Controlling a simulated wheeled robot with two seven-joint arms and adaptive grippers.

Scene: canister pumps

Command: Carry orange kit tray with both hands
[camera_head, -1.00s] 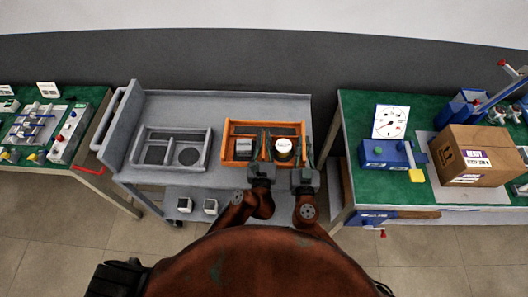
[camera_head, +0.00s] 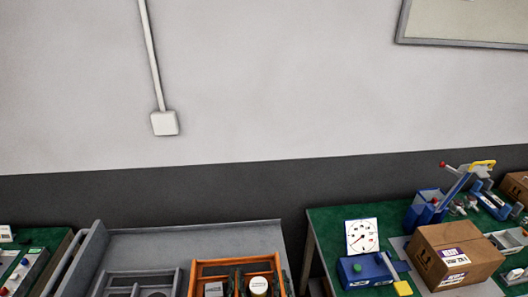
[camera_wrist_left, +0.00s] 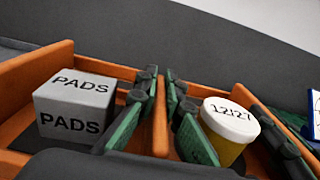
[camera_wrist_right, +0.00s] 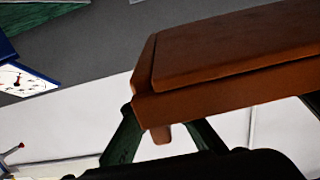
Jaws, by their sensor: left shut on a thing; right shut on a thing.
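The orange kit tray (camera_head: 236,264) shows at the bottom edge of the head view, its near part cut off. In the left wrist view, the tray's divider (camera_wrist_left: 161,125) runs between the fingers of my left gripper (camera_wrist_left: 160,90), which is shut on it. A grey PADS box (camera_wrist_left: 75,105) lies left of the divider, and a yellow jar with a white lid (camera_wrist_left: 230,122) stands right of it. My right gripper (camera_wrist_right: 162,138) is shut on an orange tray wall (camera_wrist_right: 230,95) in the right wrist view. Whether the tray is clear of the cart top is hidden.
The grey cart (camera_head: 190,241) carries a grey divided tray (camera_head: 140,280) left of the orange one. A green bench (camera_head: 327,226) on the right holds a gauge (camera_head: 362,236), a blue unit and a cardboard box (camera_head: 455,257). Another green bench is at far left.

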